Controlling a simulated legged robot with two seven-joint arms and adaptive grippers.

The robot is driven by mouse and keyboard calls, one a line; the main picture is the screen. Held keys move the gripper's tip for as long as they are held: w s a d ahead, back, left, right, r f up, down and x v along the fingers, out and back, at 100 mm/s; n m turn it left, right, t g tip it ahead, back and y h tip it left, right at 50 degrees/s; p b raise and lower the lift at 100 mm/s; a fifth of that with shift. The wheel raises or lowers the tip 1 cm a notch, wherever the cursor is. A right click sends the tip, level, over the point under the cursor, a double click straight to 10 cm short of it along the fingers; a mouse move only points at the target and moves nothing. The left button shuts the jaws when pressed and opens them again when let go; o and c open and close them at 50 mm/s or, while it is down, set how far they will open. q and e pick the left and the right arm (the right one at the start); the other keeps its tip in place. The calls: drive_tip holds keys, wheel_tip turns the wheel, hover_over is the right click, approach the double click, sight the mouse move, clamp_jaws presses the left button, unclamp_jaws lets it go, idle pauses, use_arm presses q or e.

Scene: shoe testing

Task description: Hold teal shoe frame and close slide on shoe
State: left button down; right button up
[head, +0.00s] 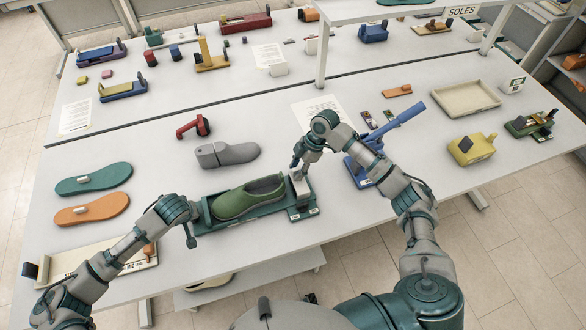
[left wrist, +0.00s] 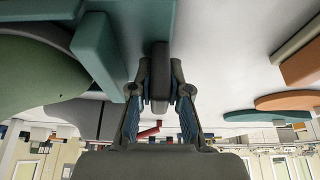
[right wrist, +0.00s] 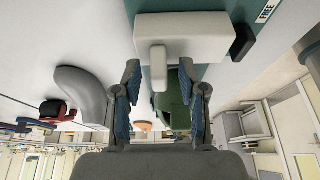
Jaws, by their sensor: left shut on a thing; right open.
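A green shoe (head: 248,197) lies in the teal frame (head: 213,223) at the front middle of the table. A white slide block (head: 299,188) with a small knob stands at the frame's right end, beyond the shoe. My left gripper (head: 191,236) is at the frame's left end; the left wrist view shows it shut on a dark handle (left wrist: 160,75). My right gripper (head: 297,168) is above the slide block. In the right wrist view it is open, with the slide's white knob (right wrist: 158,68) ahead between the fingers. I cannot tell whether the fingers touch the knob.
A grey shoe last (head: 228,154) and a red tool (head: 194,126) lie behind the frame. A blue lever device (head: 385,140) stands to the right, beside my right arm. Teal (head: 94,179) and orange (head: 92,209) soles lie left. Bare table lies between the soles and the last.

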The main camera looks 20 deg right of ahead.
drive_tip(key=shift+a+f, duration=0.1)
drive_tip(key=shift+f, duration=0.1)
clamp_jaws()
drive_tip(key=shift+a, duration=1.35)
unclamp_jaws()
drive_tip(key=shift+d+r, duration=0.15)
